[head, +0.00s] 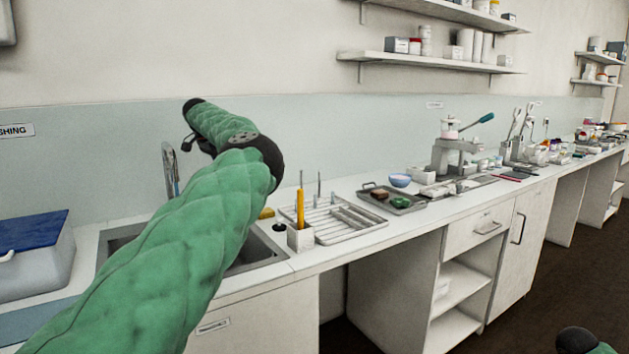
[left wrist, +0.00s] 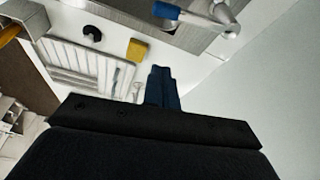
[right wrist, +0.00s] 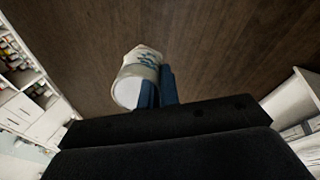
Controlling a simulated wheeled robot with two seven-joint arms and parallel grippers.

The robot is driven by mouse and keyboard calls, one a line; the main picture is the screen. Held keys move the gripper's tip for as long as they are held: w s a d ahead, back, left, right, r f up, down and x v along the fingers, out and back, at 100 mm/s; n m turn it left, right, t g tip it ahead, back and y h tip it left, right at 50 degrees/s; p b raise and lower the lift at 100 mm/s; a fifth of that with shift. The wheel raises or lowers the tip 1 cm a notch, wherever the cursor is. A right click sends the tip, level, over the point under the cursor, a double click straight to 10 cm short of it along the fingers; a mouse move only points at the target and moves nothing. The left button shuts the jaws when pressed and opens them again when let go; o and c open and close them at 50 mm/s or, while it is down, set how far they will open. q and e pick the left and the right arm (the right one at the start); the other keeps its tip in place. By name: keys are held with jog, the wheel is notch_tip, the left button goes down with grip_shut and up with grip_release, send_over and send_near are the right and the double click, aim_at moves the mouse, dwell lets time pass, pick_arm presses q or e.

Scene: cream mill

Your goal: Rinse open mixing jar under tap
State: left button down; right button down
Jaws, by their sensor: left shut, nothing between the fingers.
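The mixing jar (right wrist: 135,85), a pale cylinder with bluish-green print, shows in the right wrist view over the dark floor. My right gripper (right wrist: 160,85) is closed on its wall. The jar is tilted in the picture, and I cannot see what is inside. My left arm reaches over the sink (head: 105,245). The left fingers (left wrist: 160,75) are shut and empty in the left wrist view. The metal tap (left wrist: 228,15) and its blue handle (left wrist: 166,11) are just beyond them, apart from the fingertips.
A draining rack (head: 345,222), a holder (head: 300,237) with an orange stick, and a yellow sponge (left wrist: 137,49) are beside the sink. A grey tray (head: 410,208) and a blue bowl (head: 400,180) stand farther right. A blue-lidded box (head: 35,260) is at the left.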

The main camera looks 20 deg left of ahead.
pick_arm(q)
notch_tip(320, 180, down, 9)
jog(key=shift+s+a+p, duration=0.2)
jog(key=shift+s+p, duration=0.2)
jog(key=shift+s, duration=0.05)
dwell(0.4)
jog(key=shift+s+a, duration=0.3)
jog(key=shift+s, duration=0.2)
jog(key=shift+s+a, duration=0.25)
jog(key=shift+s, duration=0.2)
jog(key=shift+r, duration=0.15)
